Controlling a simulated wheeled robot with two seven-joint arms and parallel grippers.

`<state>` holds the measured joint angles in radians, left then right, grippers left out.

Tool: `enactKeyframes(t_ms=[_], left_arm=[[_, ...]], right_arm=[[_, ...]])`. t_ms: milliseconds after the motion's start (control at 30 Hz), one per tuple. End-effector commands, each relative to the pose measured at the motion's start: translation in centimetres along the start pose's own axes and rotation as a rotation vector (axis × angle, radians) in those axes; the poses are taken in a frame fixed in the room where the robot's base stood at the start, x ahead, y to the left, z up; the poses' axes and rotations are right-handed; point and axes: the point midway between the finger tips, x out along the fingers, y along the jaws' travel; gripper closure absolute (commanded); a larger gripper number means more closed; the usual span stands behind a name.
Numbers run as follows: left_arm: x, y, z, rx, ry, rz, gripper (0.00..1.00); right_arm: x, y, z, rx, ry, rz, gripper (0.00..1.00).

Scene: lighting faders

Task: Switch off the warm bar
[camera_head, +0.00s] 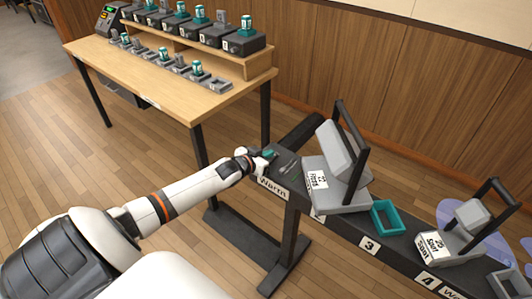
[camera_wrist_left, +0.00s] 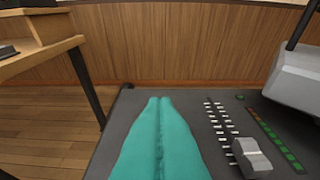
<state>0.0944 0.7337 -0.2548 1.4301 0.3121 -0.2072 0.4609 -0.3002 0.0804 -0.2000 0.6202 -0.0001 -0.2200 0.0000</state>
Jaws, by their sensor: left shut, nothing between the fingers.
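The warm bar's fader is on the end of a long dark console (camera_head: 285,158), above a white label reading "Warm" (camera_head: 272,187). In the left wrist view its grey fader knob (camera_wrist_left: 251,157) sits at the near end of the visible scale of white tick marks, right of my fingers. My left gripper (camera_head: 268,154) is over this console end. Its teal fingers (camera_wrist_left: 160,100) are pressed together with nothing between them, and apart from the knob in the picture. Whether the fingers touch the console top is unclear. My right gripper is not in view.
Beside the scale are a small green light (camera_wrist_left: 240,97) and a coloured light strip (camera_wrist_left: 275,138). A grey lamp with a black yoke (camera_head: 340,160) stands close to the right. A teal frame (camera_head: 386,217) lies farther along. A wooden table (camera_head: 150,85) with several devices stands behind.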

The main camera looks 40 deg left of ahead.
Motion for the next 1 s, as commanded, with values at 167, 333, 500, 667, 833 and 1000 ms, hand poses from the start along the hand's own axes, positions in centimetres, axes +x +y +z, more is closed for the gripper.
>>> enactKeyframes(t_ms=[167, 333, 500, 667, 833, 1000], left_arm=[[-0.4, -0.1, 1.4, 0.000, -0.001, 0.000, 1.00], [-1.1, -0.2, 4.3, -0.001, 0.000, 0.000, 1.00], [-3.9, -0.4, 2.9, 0.000, 0.005, -0.002, 1.00], [-6.9, -0.3, 2.1, 0.000, 0.004, -0.002, 1.00], [-9.3, -0.3, 1.6, 0.000, 0.003, -0.001, 1.00], [-10.5, -0.3, 1.4, 0.000, 0.001, -0.001, 1.00]], right_arm=[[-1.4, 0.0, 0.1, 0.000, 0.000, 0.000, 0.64], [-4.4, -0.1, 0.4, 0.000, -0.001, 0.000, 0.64], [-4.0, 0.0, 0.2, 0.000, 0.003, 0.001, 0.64], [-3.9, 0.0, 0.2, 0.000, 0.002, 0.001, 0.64], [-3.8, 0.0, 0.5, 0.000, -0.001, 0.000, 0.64], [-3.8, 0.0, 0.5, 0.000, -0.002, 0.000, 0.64]])
